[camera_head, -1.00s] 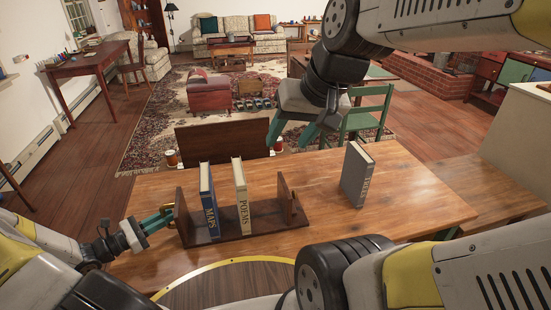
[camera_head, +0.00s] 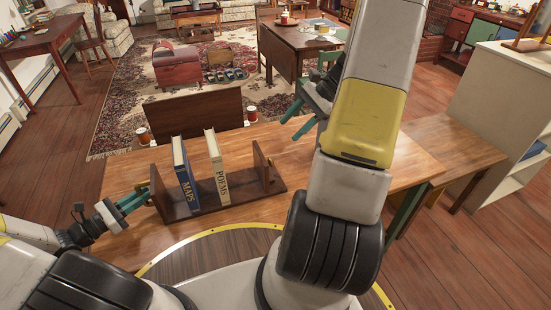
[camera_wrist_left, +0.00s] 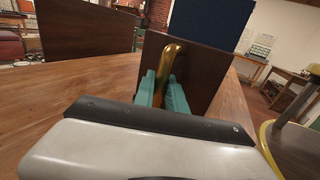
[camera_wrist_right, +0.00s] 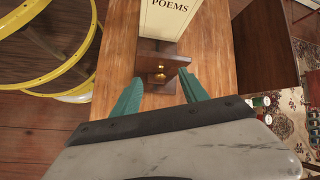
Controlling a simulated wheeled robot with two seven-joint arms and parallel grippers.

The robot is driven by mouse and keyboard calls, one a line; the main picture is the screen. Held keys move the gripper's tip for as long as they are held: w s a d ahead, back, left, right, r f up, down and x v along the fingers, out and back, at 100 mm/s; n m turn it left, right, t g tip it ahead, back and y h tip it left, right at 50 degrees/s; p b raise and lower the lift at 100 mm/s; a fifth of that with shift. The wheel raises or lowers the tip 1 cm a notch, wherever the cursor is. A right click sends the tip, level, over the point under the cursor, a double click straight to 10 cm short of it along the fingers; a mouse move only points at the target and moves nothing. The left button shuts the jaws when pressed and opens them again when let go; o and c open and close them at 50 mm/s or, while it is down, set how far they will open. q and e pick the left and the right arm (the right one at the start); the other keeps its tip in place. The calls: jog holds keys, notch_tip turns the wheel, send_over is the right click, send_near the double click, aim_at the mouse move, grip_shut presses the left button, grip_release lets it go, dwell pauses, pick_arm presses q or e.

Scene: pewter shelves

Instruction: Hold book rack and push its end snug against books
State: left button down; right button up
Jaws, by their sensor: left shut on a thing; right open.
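The dark wood book rack (camera_head: 235,196) stands on the table. A blue MAPS book (camera_head: 184,172) and a cream POEMS book (camera_head: 216,168) stand in it, slightly apart. Its right end (camera_head: 263,166) stands beyond a gap from POEMS. My left gripper (camera_head: 147,195) is shut on the brass handle (camera_wrist_left: 168,65) of the rack's left end (camera_wrist_left: 150,58). My right gripper (camera_head: 291,120) is open and empty, above the table and right of the rack. In the right wrist view, a brass knob (camera_wrist_right: 160,73) on the right end shows between and beyond its fingers, not touched.
The wooden table (camera_head: 128,170) has free room around the rack. My right arm covers much of its right part, and the grey book seen there before is out of sight.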

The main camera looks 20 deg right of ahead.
aim_at(273, 161)
jog(key=d+f+m+y, duration=0.1)
jog(key=d+f+m, duration=0.25)
jog(key=f, duration=0.35)
jog(key=shift+n+t, duration=0.35)
jog(key=shift+t, duration=0.05)
jog(key=x, duration=1.1)
jog(key=shift+w+a, duration=0.3)
jog(key=shift+c, duration=0.4)
grip_shut()
